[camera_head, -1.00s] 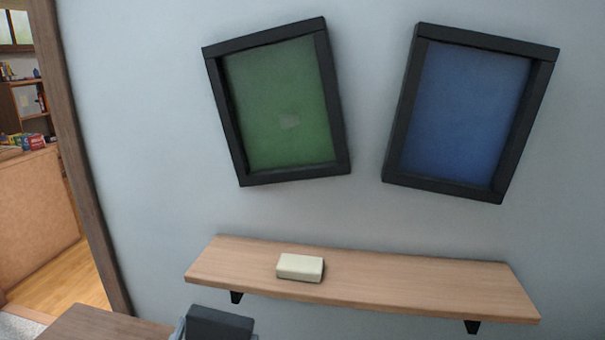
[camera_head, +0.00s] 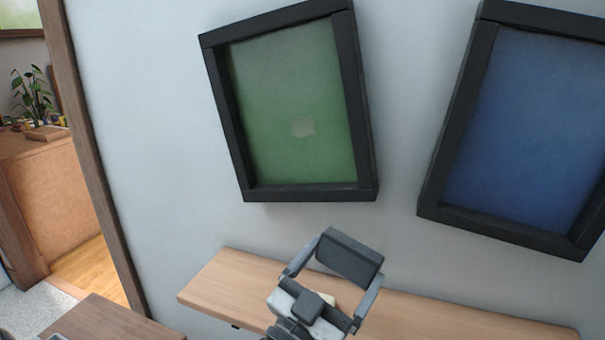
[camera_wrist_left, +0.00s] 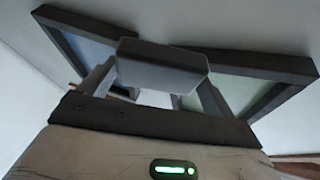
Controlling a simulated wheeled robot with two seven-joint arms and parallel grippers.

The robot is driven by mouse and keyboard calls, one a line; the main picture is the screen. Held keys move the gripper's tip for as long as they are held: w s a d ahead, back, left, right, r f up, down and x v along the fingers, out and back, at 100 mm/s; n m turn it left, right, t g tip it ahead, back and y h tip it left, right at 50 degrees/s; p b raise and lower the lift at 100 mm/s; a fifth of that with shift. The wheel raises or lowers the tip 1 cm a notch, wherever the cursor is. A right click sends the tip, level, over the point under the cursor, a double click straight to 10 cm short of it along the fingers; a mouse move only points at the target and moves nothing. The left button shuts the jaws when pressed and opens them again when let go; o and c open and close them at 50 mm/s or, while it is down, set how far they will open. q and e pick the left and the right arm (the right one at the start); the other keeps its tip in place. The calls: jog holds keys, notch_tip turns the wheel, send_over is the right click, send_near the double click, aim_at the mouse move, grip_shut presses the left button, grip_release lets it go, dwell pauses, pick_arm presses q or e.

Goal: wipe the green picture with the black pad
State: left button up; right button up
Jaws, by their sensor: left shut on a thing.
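The green picture (camera_head: 293,105) hangs on the wall in a black frame, with a pale grey patch low in its middle. My left gripper (camera_head: 335,267) is shut on the black pad (camera_head: 349,257) and holds it up in front of the shelf, below the green picture and apart from it. In the left wrist view the pad (camera_wrist_left: 163,66) sits between the two fingers, with the green picture (camera_wrist_left: 222,93) behind and to its right. My right gripper is not in view.
A blue picture (camera_head: 525,130) in a black frame hangs to the right. A doorway with a wooden post (camera_head: 98,170) stands at left.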

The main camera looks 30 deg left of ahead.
pick_arm(q)
jog(key=s+a+r+n+y+p, duration=0.1)
jog(key=a+r+y, duration=0.25)
jog(key=r, duration=0.45)
jog(key=a+r+n+y+p, duration=0.1)
jog(key=a+r+n+y, duration=0.1)
jog(key=a+r, duration=0.5)
jog(key=w+b, duration=0.1)
jog(key=w, duration=0.1)
jog(key=w+r+b, duration=0.1)
jog(key=w, duration=0.1)
jog(key=w+r+b, duration=0.1)
jog(key=w+b, duration=0.1)
jog(key=shift+d, duration=0.3)
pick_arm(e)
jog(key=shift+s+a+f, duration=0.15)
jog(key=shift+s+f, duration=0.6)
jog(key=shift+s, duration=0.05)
pick_arm(q)
jog(key=shift+s, duration=0.1)
jog(key=shift+w+a, duration=0.2)
jog(key=shift+w, duration=0.75)
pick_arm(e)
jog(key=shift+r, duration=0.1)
